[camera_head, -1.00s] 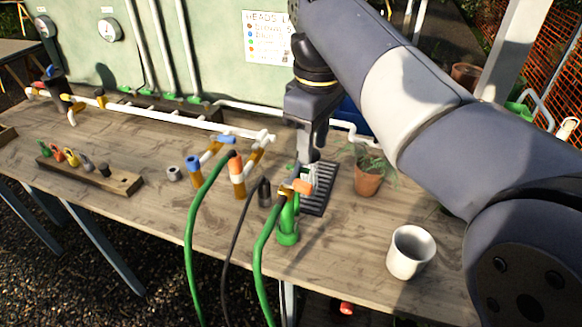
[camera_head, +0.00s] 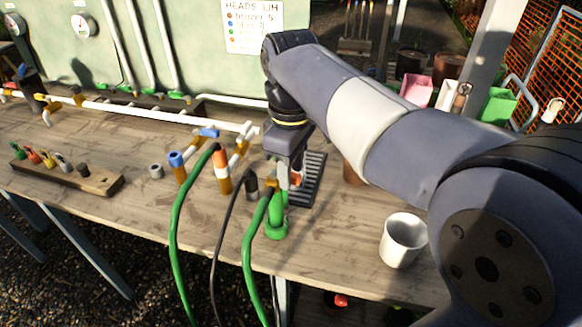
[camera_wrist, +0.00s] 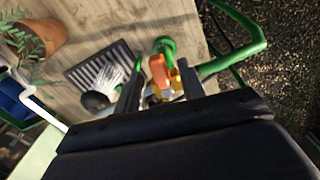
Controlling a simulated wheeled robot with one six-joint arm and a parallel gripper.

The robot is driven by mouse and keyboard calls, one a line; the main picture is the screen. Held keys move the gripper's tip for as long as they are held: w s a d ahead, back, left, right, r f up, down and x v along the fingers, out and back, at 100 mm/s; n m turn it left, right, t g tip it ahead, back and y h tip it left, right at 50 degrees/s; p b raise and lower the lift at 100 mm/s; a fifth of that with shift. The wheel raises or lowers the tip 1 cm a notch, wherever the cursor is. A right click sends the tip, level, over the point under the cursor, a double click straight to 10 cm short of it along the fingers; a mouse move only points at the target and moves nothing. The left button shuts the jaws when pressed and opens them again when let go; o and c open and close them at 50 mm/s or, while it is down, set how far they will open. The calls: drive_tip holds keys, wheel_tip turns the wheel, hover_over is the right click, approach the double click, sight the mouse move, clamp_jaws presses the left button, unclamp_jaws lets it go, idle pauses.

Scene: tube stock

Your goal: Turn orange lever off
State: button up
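The orange lever (camera_wrist: 158,70) sits on a brass valve (camera_wrist: 176,80) at a green hose fitting (camera_wrist: 165,47) in the wrist view. In the head view the lever (camera_head: 297,177) is mostly hidden by my gripper, above the green upright fitting (camera_head: 276,222). My gripper (camera_wrist: 160,88) points down, with one finger on each side of the lever and visible room between them. It is open; I cannot tell whether either finger touches the lever. In the head view my gripper (camera_head: 290,172) is just behind the green fitting.
A white cup (camera_head: 403,240) stands to the right. A potted plant (camera_wrist: 35,40) is close by.

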clamp_jaws()
idle(0.4)
drive_tip(key=shift+s+a+m+p, duration=0.25)
drive_tip(key=shift+a+m+p, duration=0.45)
drive_tip(key=shift+m+p, duration=1.35)
drive_tip(key=shift+s+a+m+p, duration=0.3)
drive_tip(key=shift+a+m+p, duration=0.5)
drive_tip(key=shift+m, duration=2.5)
drive_tip(key=shift+s+a+m+p, duration=0.25)
drive_tip(key=shift+a+m+p, duration=0.4)
drive_tip(key=shift+m+p, duration=1.4)
drive_tip(key=shift+m+b, duration=0.6)
drive_tip(key=shift+m, duration=0.2)
